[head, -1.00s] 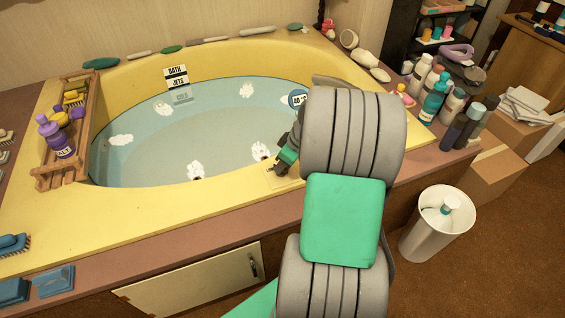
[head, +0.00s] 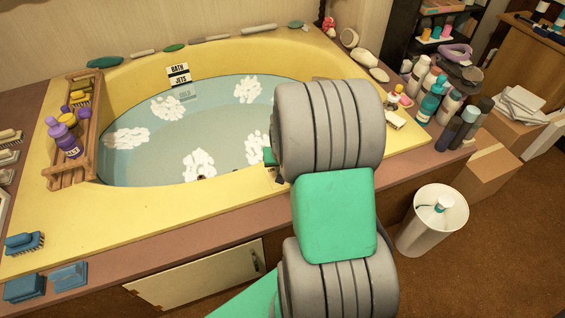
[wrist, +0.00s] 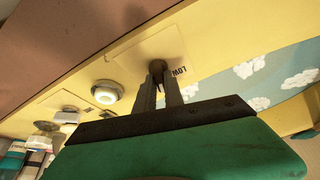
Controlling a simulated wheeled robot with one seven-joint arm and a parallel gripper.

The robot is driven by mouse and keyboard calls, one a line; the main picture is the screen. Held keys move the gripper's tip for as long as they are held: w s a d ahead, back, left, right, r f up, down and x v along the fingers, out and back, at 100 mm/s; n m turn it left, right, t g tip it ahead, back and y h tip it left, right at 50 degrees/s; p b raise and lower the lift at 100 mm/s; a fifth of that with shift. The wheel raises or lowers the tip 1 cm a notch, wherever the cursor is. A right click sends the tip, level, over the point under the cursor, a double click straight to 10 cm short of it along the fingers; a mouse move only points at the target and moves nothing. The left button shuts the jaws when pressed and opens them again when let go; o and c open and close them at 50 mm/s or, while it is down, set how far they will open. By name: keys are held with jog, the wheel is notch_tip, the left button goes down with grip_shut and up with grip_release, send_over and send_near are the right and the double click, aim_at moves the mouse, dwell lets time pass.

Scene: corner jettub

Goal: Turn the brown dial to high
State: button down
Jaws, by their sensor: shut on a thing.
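In the wrist view, the brown dial (wrist: 156,66) shows as a small dark knob on a pale yellow plate on the tub rim. The word LOW (wrist: 178,71) is printed upside down beside it. My gripper (wrist: 160,77) is shut on the dial, with its two dark fingers close together at it. The fingers partly hide the dial, so its exact setting cannot be told, and no HIGH mark shows. In the head view my arm hides the dial and most of the gripper. White foam patches (head: 200,163) lie on the tub's water (head: 165,165).
A round pale fitting (wrist: 106,92) sits on the rim beside the dial plate. A wooden rack (head: 76,135) with bottles crosses the tub's left end. Bottles (head: 432,101) crowd the right corner. A white bin (head: 434,225) stands on the floor to the right.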

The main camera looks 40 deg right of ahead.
jog(key=m+h, duration=0.1)
jog(key=m, duration=0.2)
jog(key=m+g+p, duration=0.1)
jog(key=m, duration=0.2)
jog(key=shift+w+a+g+h, duration=0.1)
jog(key=shift+g+h, duration=0.2)
jog(key=shift+h, duration=0.1)
jog(key=c, duration=1.4)
grip_release()
jog(key=shift+c, duration=0.2)
jog(key=p+v, duration=0.2)
jog(key=v, duration=0.5)
jog(key=shift+r, duration=0.4)
jog(key=shift+a, duration=0.1)
